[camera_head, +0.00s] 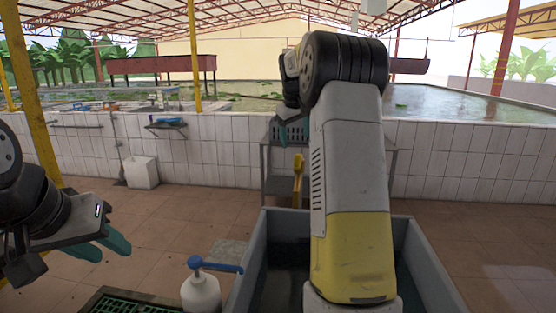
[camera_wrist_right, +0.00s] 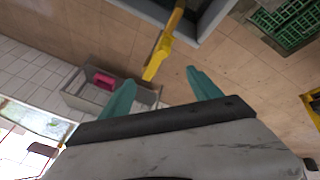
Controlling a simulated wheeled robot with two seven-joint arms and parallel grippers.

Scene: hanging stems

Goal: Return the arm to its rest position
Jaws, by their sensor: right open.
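My right arm (camera_head: 347,150) rises through the middle of the head view, and its gripper is mostly hidden behind it; a teal finger (camera_head: 284,134) shows at its left. In the right wrist view my right gripper (camera_wrist_right: 164,92) is open, with its two teal fingers apart and nothing between them. A yellow object (camera_wrist_right: 158,58) lies beyond the fingertips there, and a yellow object (camera_head: 298,172) also shows beside the arm in the head view. My left gripper (camera_head: 108,244) is at the lower left, with teal fingers and nothing seen in it; its opening is unclear.
A grey trough (camera_head: 246,262) stands in front, partly behind my right arm. A white pump bottle (camera_head: 201,292) with a blue top and a green grate (camera_head: 125,303) are to its left. A metal table (camera_head: 392,165) stands near the tiled wall (camera_head: 450,160). Tiled floor at right is clear.

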